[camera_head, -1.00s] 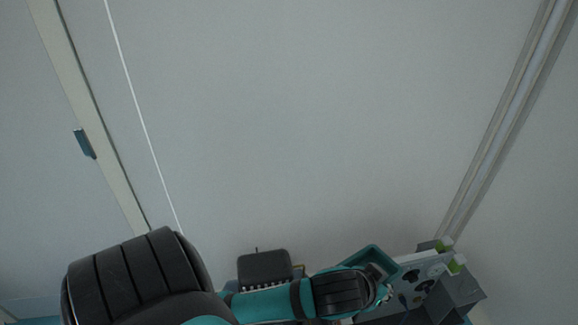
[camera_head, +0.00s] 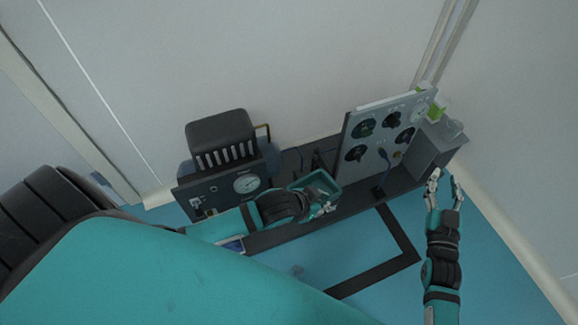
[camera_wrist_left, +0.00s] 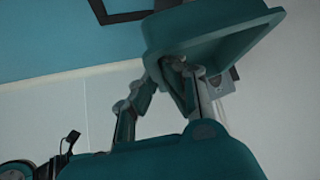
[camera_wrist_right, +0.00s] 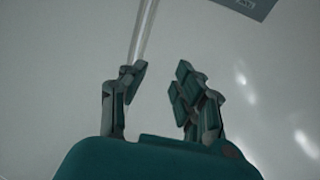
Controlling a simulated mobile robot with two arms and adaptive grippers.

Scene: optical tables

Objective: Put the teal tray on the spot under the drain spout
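The teal tray (camera_head: 322,188) is in the middle of the head view, tilted, at the end of my left arm. My left gripper (camera_head: 328,207) is shut on its edge. In the left wrist view the tray (camera_wrist_left: 215,32) fills the upper part, with the fingers (camera_wrist_left: 163,72) at its near rim. My right gripper (camera_head: 440,178) is at the right of the head view, in front of a grey box. In the right wrist view its fingers (camera_wrist_right: 155,82) are apart with nothing between them. I cannot make out the drain spout or the spot under it.
A dark unit with a round gauge (camera_head: 246,184) stands left of the tray, near a black vented block (camera_head: 220,135). A grey panel with black dials (camera_head: 384,138) and a grey box (camera_head: 432,152) stand at the right. A black outline (camera_head: 398,235) marks the blue surface (camera_head: 350,247).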

